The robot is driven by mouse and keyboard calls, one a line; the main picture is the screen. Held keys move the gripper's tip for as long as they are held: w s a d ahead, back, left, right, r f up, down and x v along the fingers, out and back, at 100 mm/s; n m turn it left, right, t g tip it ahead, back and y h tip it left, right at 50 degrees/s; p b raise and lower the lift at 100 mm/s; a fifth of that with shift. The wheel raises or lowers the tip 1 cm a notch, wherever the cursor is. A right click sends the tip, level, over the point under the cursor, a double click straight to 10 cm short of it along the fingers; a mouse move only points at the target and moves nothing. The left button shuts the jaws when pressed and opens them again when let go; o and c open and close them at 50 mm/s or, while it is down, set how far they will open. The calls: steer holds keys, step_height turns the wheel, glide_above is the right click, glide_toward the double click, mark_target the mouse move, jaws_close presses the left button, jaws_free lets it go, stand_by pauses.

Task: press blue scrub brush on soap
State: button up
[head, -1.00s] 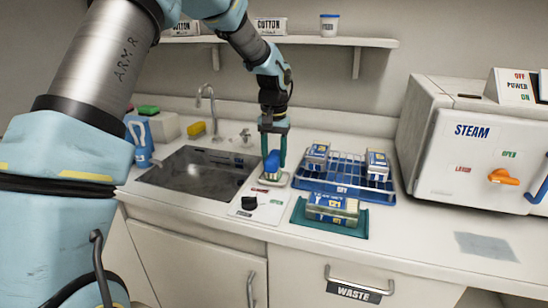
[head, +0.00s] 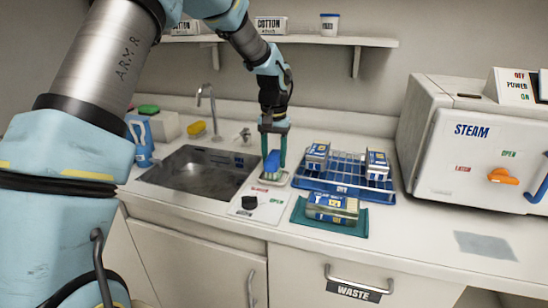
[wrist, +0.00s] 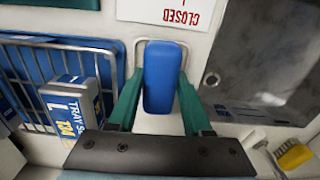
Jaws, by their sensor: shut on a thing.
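The blue scrub brush (head: 272,161) is upright between the green fingers of my gripper (head: 273,150), which is shut on it. In the wrist view the brush's blue top (wrist: 162,78) sits between the two fingers (wrist: 160,106). The brush is over a small pale dish (head: 283,180) on the counter, between the sink and the blue rack. Its lower end is at the dish; I cannot tell how firmly it touches. Any soap in the dish is hidden under the brush.
The metal sink (head: 198,172) lies left of the brush. A blue wire rack (head: 345,177) with labelled packs stands close on the right, and a green tray (head: 328,218) in front of it. A white steam unit (head: 475,140) is far right.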

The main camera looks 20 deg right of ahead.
mark_target(274, 155)
stand_by(0.3)
steer(key=shift+r+p, duration=2.7)
steer(key=shift+r, duration=0.75)
